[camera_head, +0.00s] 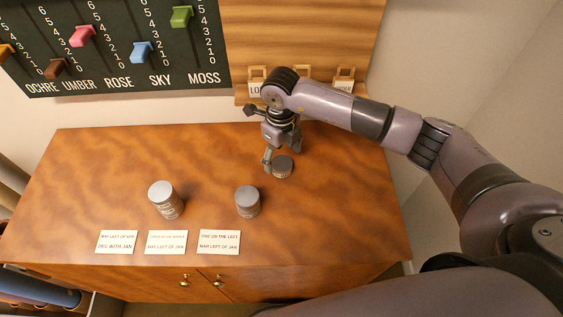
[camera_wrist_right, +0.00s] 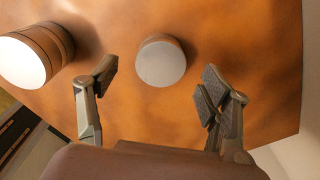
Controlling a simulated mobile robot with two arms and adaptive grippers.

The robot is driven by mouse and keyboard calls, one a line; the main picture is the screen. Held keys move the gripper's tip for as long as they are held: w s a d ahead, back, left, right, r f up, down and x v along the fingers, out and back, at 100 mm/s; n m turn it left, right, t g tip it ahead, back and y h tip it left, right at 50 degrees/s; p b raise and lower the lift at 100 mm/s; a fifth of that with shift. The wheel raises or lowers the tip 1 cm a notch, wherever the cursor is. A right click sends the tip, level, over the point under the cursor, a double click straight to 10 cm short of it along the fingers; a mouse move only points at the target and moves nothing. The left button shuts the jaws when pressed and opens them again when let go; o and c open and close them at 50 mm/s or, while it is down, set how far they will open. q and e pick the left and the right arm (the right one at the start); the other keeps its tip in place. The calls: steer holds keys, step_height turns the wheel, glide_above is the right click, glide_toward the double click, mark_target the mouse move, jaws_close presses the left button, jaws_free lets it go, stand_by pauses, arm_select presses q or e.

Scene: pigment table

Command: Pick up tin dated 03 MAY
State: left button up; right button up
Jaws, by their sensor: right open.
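Three grey tins stand upright on the wooden table: one at the left (camera_head: 166,201), one in the middle (camera_head: 247,202) and one farther back at the right (camera_head: 283,167). Their labels are too small to read, so I cannot tell which is dated 03 MAY. My right gripper (camera_head: 283,156) is open, pointing down over the back right tin. In the right wrist view a tin (camera_wrist_right: 161,62) shows ahead between the spread fingers (camera_wrist_right: 160,80), apart from both. A second tin (camera_wrist_right: 24,62) lies to the left, outside the fingers. My left gripper is not in view.
Three white cards (camera_head: 166,242) with printed clues lie along the table's front edge. Behind the table are a black slider board (camera_head: 110,50) and a wooden panel (camera_head: 300,35) with a shelf of small tagged items. The table's left part (camera_head: 90,180) is clear.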

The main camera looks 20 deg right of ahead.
mark_target(281, 162)
step_height(281, 162, down, 3)
steer(key=shift+d+f+p, duration=0.1)
steer(key=shift+f+p, duration=0.05)
steer(key=shift+p, duration=0.15)
steer(key=c, duration=1.3)
steer(key=shift+o, duration=0.2)
